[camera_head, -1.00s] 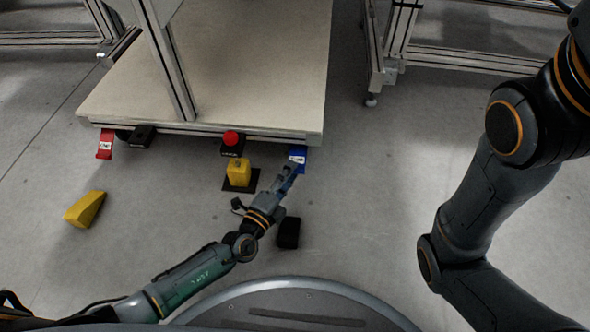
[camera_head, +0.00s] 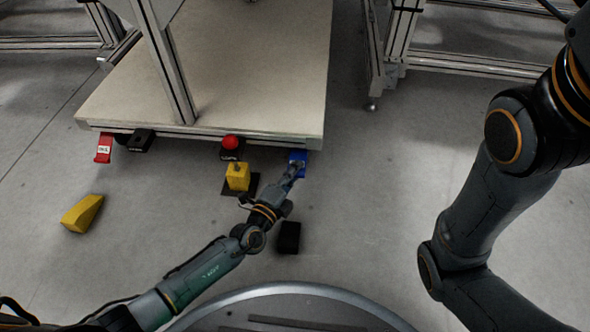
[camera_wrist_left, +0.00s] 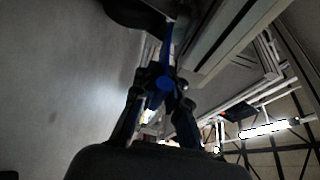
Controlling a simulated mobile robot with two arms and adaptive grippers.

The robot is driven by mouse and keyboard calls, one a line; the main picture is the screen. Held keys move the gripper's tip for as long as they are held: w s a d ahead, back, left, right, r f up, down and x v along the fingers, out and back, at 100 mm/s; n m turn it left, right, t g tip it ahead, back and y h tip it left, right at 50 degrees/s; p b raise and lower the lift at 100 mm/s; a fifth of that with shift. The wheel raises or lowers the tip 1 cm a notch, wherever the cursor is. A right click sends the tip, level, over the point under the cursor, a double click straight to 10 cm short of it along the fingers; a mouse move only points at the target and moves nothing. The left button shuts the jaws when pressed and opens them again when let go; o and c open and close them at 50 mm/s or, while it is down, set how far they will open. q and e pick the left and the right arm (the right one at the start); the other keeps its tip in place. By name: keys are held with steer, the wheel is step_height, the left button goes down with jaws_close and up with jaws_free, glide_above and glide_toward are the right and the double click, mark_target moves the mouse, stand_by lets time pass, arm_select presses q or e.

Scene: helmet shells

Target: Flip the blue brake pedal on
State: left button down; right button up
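The blue brake pedal (camera_head: 297,157) sticks out from under the front right corner of the platform in the head view. My left gripper (camera_head: 295,170) reaches it from the front, with its fingertips at the pedal and covering part of it. In the left wrist view, blue pedal parts (camera_wrist_left: 166,84) show between and beyond the two fingertips (camera_wrist_left: 162,88). The fingers lean inward around the blue part. I cannot tell whether they grip it or only stand beside it. My right arm shows at the right, but its gripper is out of view.
A red pedal (camera_head: 103,148) sits at the platform's (camera_head: 250,80) left front edge. A red button (camera_head: 230,143) and yellow block (camera_head: 238,177) are near the middle. A yellow wedge (camera_head: 82,213) and black block (camera_head: 289,237) lie on the floor. Floor to the right is clear.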

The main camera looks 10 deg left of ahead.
arm_select(q)
steer(key=shift+w+d+f, duration=0.1)
steer(key=shift+f, duration=0.05)
steer(key=shift+f+m+t+h, duration=0.25)
steer(key=shift+m+t+h, duration=0.05)
steer(key=shift+t, duration=0.3)
steer(key=c, duration=1.3)
jaws_free()
steer(key=shift+c, duration=0.2)
steer(key=v, duration=1.2)
